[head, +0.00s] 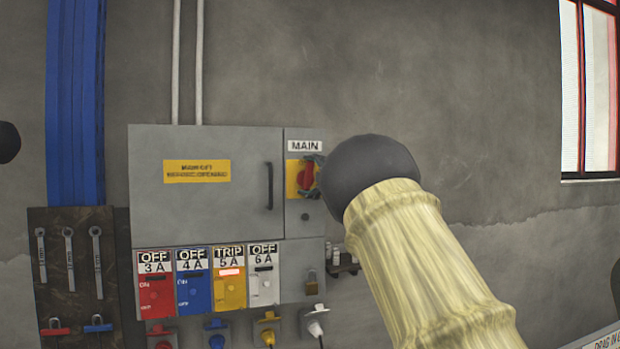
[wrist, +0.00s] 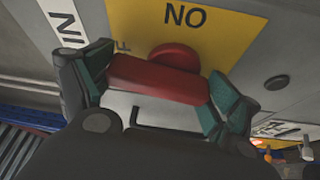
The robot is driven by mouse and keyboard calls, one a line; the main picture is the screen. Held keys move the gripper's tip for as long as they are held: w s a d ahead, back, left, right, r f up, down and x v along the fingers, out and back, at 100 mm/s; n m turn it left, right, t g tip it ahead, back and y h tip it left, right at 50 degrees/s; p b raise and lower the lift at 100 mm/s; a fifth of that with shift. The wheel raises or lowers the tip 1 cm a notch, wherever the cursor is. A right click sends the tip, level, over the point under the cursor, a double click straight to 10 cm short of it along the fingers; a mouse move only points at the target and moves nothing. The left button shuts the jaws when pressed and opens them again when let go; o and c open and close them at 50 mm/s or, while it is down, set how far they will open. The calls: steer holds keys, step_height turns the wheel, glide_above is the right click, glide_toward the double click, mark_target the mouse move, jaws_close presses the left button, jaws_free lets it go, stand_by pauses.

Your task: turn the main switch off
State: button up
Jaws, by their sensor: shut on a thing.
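The main switch's red handle (head: 306,177) sits on a yellow plate (head: 291,180) under the white MAIN label (head: 305,146), at the upper right of the grey cabinet. My gripper (head: 317,172) is at the switch, partly hidden behind my arm. In the wrist view, the red handle (wrist: 158,82) lies crosswise between the two green-padded fingers of my gripper (wrist: 160,95), which is shut on it. The round red hub (wrist: 174,56) shows just beyond. On the yellow plate (wrist: 215,35) letters reading "NO" and part of an "F" show; the handle's exact setting is hard to tell.
The grey cabinet door (head: 215,215) has a dark vertical handle (head: 269,186) left of the switch. A tool board (head: 70,275) hangs at left.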

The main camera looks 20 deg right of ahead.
steer(key=shift+a+f+n+g, duration=0.1)
steer(key=shift+n+g, duration=0.3)
steer(key=shift+n, duration=0.5)
steer(key=o, duration=0.8)
steer(key=v, duration=1.2)
